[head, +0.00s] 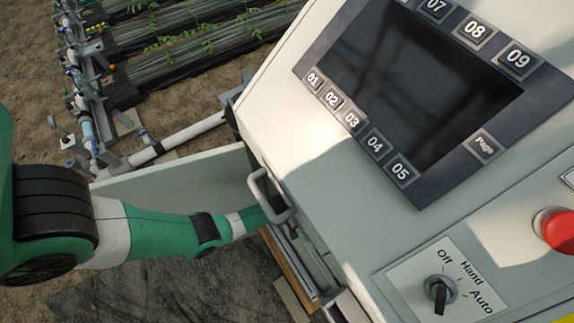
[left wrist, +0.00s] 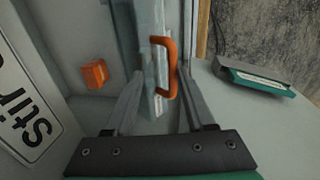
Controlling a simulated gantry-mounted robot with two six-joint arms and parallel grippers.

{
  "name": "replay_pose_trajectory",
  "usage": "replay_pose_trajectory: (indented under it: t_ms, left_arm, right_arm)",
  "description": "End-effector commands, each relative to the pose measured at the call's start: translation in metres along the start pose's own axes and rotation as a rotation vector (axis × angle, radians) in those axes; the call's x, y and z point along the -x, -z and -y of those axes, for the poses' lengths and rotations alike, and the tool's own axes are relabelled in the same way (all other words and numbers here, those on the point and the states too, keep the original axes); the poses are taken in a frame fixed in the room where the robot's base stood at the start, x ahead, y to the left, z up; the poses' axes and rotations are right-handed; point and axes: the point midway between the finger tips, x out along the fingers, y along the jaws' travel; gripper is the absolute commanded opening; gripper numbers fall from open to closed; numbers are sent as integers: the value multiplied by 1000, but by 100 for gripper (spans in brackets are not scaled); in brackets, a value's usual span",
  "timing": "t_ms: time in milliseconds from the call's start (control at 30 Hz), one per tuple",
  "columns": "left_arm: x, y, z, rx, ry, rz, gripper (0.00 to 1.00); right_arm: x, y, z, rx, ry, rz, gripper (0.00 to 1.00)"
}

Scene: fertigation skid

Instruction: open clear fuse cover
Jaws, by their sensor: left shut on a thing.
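In the left wrist view, a pale, narrow panel seen nearly edge-on, which looks like the fuse cover (left wrist: 147,35), carries an orange handle (left wrist: 172,62). My left gripper (left wrist: 161,78) has one finger on each side of the handle and is shut on it; the exact contact is hard to see. In the head view my left arm reaches in from the left, and its gripper is hidden behind the control cabinet's edge. My right gripper is in neither view.
The control cabinet (head: 300,130) has a screen, a grey bar handle (head: 268,197), a selector knob (head: 440,288) and a red button (head: 556,230). An orange block (left wrist: 95,74) and a green-and-grey box (left wrist: 254,80) flank the cover inside.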

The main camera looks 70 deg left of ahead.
Motion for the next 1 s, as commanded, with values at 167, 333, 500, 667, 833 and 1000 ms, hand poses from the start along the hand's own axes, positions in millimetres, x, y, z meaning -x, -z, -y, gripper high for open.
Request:
replay_pose_trajectory:
  t_ms: [167, 333, 500, 667, 833, 1000]
  left_arm:
    - [45, 0, -3, 0, -4, 1, 45]
    - [82, 0, -1, 0, 1, 0, 45]
    - [105, 0, 2, 0, 4, 0, 45]
    - [111, 0, 3, 0, 5, 0, 45]
    - [109, 0, 4, 0, 6, 0, 45]
    - [109, -2, 3, 2, 1, 8, 29]
  right_arm:
    - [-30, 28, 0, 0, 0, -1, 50]
    - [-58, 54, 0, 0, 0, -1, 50]
    - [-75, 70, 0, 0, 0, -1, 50]
    - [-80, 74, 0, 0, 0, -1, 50]
    - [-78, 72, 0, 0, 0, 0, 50]
    - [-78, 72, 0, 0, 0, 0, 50]
